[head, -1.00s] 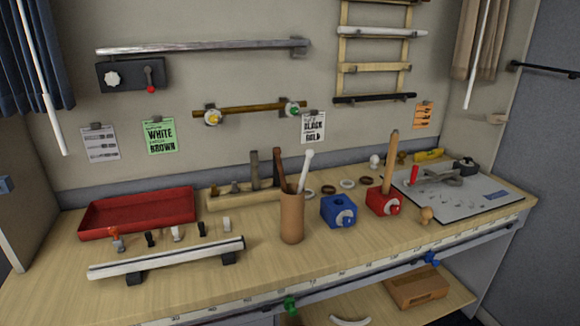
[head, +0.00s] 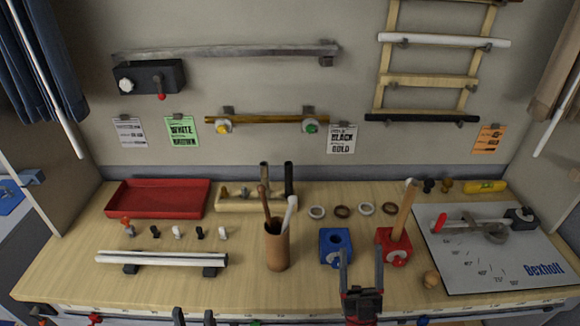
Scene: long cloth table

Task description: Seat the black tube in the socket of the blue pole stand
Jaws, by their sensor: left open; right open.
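The blue pole stand (head: 328,258) is a blue block on the table, right of centre, with a dark, empty-looking socket in its top. A black tube (head: 422,118) lies level on the wall at the foot of the ladder rack. Another dark upright piece (head: 289,178) stands in the wooden rack; I cannot tell which is the task's tube. My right gripper (head: 361,252) is open and empty, its fingers rising in front of the blue stand and partly covering its right front. My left gripper (head: 194,314) is open at the bottom edge, only its fingertips showing, apart from everything.
A red stand (head: 394,248) holding a wooden pole is right of the blue one. A brown cup (head: 278,250) with rods stands left. A red tray (head: 157,198), wooden rack (head: 235,205), white rail (head: 160,258) and grey board (head: 490,268) occupy the table. Small rings lie behind the stands.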

